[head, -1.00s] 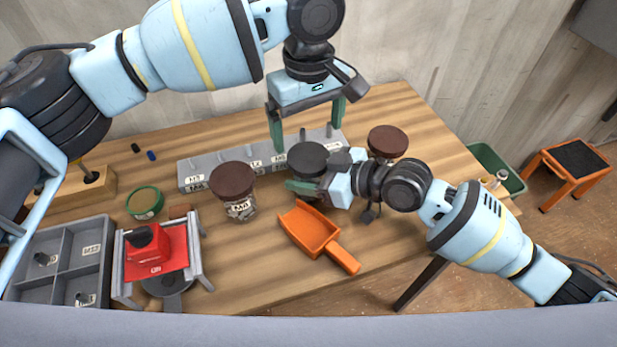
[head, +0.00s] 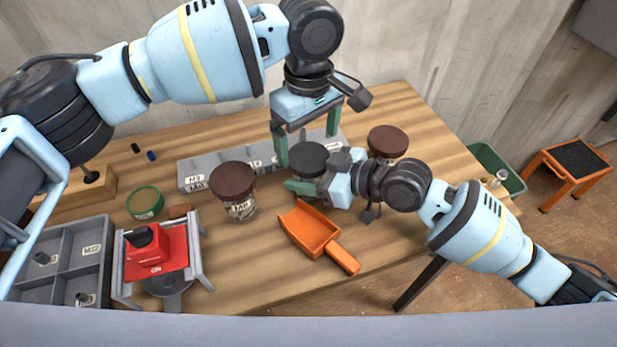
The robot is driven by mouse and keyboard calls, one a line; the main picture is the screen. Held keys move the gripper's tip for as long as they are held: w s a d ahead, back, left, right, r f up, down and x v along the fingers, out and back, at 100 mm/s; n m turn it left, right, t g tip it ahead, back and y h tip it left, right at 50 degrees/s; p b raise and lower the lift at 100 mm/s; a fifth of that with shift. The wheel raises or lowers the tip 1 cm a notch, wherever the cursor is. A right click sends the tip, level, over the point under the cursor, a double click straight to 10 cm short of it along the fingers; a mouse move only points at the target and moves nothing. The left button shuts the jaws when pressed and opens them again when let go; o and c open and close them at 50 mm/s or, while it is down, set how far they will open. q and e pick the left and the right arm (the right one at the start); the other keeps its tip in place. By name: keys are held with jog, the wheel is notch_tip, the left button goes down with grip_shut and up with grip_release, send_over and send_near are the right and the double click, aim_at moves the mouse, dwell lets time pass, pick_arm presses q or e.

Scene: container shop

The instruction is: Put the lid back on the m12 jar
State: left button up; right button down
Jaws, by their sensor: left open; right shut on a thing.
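A jar with a dark round top (head: 307,157) stands near the middle of the table; its body is mostly hidden, and I cannot tell whether the top is a lid or an open mouth. My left gripper (head: 307,150) is open and points down, with its fingers on either side of that dark top. My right gripper (head: 303,187) comes in low from the right and is shut on that jar's side; the contact is partly hidden. A brown-lidded jar (head: 233,182) stands to the left, its label too small to read surely. Another brown-lidded jar (head: 388,141) stands behind my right gripper.
A grey labelled rack (head: 205,172) runs behind the jars. An orange scoop (head: 315,232) lies in front. A red press-like device (head: 155,250), a green round tin (head: 145,202) and a grey divided tray (head: 75,255) are at the left. A green bin (head: 510,180) stands off the right edge.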

aim_at(308, 156)
pick_arm(q)
jog(key=shift+f, duration=1.75)
jog(key=c, duration=1.1)
jog(key=shift+m, duration=1.7)
jog(key=o, duration=1.1)
jog(key=shift+r, duration=2.3)
